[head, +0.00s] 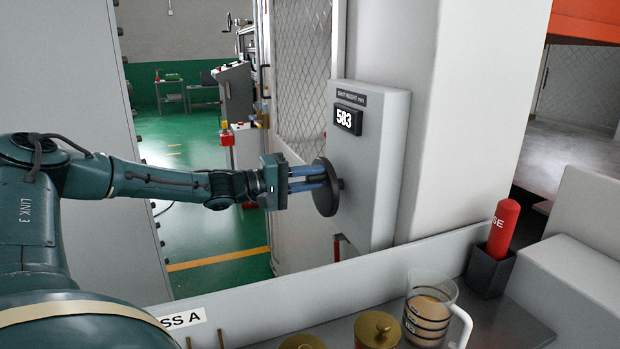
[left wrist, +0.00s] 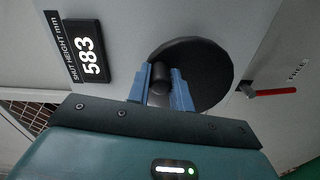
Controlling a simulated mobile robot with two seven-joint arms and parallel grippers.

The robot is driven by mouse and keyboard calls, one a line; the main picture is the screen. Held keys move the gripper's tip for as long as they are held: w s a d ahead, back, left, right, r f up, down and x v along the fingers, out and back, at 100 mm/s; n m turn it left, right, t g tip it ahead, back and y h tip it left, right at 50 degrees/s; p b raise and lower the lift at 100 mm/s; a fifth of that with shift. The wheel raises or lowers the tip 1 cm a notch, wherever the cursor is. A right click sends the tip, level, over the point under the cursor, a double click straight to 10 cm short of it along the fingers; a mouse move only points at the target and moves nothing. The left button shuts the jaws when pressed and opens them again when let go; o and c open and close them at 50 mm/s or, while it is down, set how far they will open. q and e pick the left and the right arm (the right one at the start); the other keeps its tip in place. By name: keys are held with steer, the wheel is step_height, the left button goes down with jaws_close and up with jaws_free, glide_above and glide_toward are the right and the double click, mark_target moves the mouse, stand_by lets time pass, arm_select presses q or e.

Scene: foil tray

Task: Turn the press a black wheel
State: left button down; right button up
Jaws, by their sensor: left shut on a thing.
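The black wheel (head: 326,187) is a dark disc on the front of a grey box (head: 376,180) at the centre of the head view. It also shows in the left wrist view (left wrist: 205,62), with a short black knob (left wrist: 160,76) on its face. My left gripper (head: 322,178) has its blue fingers at the wheel, shut on the knob, one finger on each side. In the left wrist view the fingers (left wrist: 161,88) hide part of the wheel. A display (head: 348,119) above the wheel reads 583 under the label SHUT HEIGHT mm. My right gripper is not in view.
A red-handled lever (left wrist: 275,91) labelled FREE is beside the wheel. A low grey wall (head: 290,296) runs in front. A measuring jug (head: 428,310), brass-coloured lids (head: 377,328) and a red bottle (head: 503,228) in a black holder stand at lower right.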

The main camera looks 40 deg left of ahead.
arm_select(q)
steer(key=c, duration=1.3)
jaws_free()
steer(key=shift+o, duration=0.2)
steer(key=shift+r, duration=0.1)
steer(key=p+v, duration=0.4)
steer(key=v, duration=0.9)
steer(key=shift+s, duration=0.1)
